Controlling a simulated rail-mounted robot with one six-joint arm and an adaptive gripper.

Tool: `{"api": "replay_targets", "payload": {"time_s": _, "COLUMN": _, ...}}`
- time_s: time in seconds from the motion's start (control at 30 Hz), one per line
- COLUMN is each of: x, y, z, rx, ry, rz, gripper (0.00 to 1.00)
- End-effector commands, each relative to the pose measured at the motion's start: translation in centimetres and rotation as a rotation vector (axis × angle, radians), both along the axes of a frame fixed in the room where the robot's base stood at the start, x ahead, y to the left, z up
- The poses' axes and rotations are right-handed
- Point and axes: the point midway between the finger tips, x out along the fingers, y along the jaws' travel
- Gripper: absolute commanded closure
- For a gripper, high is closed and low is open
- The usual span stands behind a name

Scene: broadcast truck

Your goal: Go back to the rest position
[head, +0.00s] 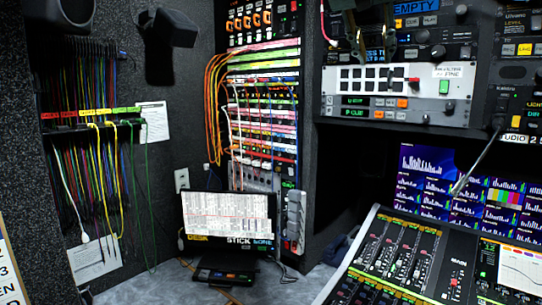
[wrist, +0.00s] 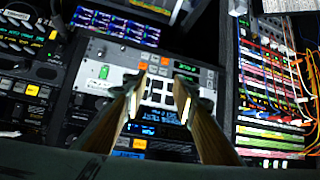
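My gripper (wrist: 160,82) shows in the wrist view with its two fingers apart and nothing held between them. It faces a light panel (wrist: 92,80) with a block of black square buttons, which shows between the fingers. In the head view this panel (head: 395,100) is in the rack at the upper right. Two finger-like parts at the top edge there appear to be my gripper (head: 374,42), just above the panel; most of my arm is out of view. I cannot tell the exact gap to the panel.
A mixing console (head: 430,262) fills the lower right, with lit screens (head: 425,185) behind it. A monitor (head: 230,222) stands at the centre. Patch cables (head: 215,85) loop from the middle rack, and more cables (head: 100,180) hang at left.

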Motion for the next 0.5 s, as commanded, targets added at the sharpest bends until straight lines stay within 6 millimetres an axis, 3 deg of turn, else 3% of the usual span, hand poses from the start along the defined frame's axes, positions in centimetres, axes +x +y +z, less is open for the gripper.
{"api": "replay_targets", "payload": {"time_s": 0.5, "x": -13.8, "y": -1.2, "z": -13.6, "rx": 0.028, "ry": 0.259, "rz": 0.158, "gripper": 0.74}}
